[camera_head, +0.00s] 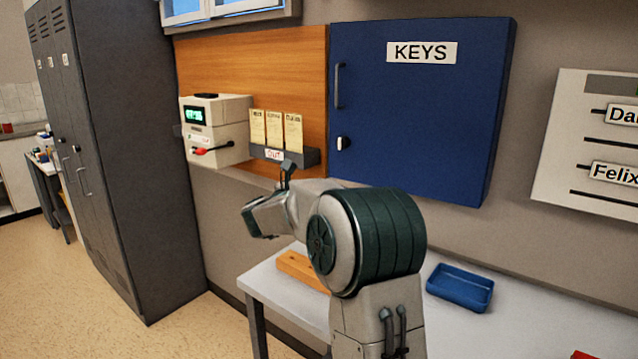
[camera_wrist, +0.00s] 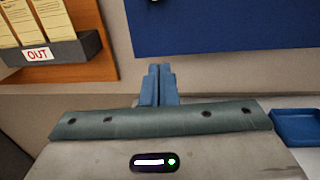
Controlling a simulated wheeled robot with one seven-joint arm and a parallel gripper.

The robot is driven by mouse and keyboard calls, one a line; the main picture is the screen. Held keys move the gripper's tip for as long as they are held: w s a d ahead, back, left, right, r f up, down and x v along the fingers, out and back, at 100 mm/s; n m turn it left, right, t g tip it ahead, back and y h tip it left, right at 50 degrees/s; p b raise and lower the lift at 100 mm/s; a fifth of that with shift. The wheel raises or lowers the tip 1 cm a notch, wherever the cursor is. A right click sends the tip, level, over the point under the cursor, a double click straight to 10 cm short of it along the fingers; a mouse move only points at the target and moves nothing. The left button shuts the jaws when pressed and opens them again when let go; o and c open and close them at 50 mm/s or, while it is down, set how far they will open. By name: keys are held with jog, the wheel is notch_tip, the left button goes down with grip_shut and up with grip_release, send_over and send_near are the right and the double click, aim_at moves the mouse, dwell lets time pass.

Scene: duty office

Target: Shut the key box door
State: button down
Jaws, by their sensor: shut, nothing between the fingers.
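The blue key box door (camera_head: 420,110) with its KEYS label is on the wall, right of centre in the head view. The door looks flush with the box, with no gap or interior showing. Its upright handle (camera_head: 338,86) and a small black-and-white latch (camera_head: 343,143) are on the left side. In the wrist view the lower part of the key box (camera_wrist: 220,25) shows at the top. My gripper (camera_wrist: 159,68) has its blue fingers together and empty, appearing just below the box's lower edge. Its fingertips are not clear in the head view.
An OUT card rack (camera_head: 285,155) and a cream time clock (camera_head: 215,130) are left of the box. Below stands a white table (camera_head: 300,310) with a wooden block (camera_head: 300,270) and blue tray (camera_head: 460,287). Grey lockers (camera_head: 130,150) stand at left. A name board (camera_head: 590,150) hangs at right.

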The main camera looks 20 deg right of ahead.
aim_at(344, 169)
jog(key=p+x, duration=0.3)
jog(key=x, duration=0.7)
jog(key=shift+w+d+r, duration=0.1)
jog(key=shift+d, duration=0.1)
jog(key=shift+w+d, duration=0.15)
jog(key=shift+d, duration=0.05)
